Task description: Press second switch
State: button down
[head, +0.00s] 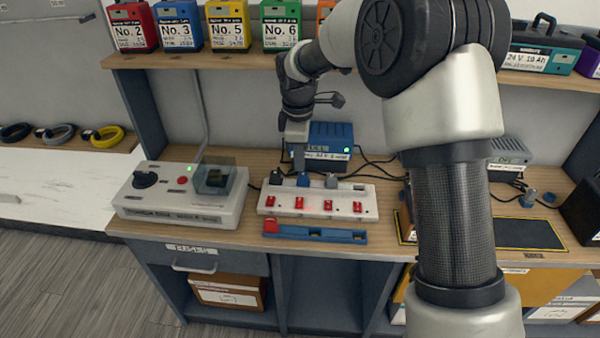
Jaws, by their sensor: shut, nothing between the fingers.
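A white power strip (318,210) lies on the wooden bench with a row of several red switches along its front. The second switch from the left (299,203) is red and in plain view. The third switch (328,206) seems to have a red glow; whether the second is lit is too small to tell. Plugs, one of them blue (303,180), sit in the strip's back row. My gripper (299,166) points down, shut and empty, above and behind the strip near the blue plug. I cannot tell whether it touches the plug.
A grey box with a knob and red button (182,197) stands left of the strip. A blue-and-red bar (315,233) lies in front. A blue charger (325,145) and cables are behind. Numbered battery packs (229,27) stand on the shelf above.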

aim_at(300, 200)
jog(key=shift+w+r, duration=0.1)
jog(key=shift+w, duration=0.1)
jog(key=f, duration=0.4)
jog(key=w+f, duration=0.1)
jog(key=f, duration=0.4)
jog(key=f+b, duration=0.1)
jog(key=f, duration=0.4)
jog(key=shift+w, duration=0.35)
jog(key=shift+w+f, duration=0.1)
jog(key=shift+f, duration=0.25)
jog(key=shift+r, duration=0.15)
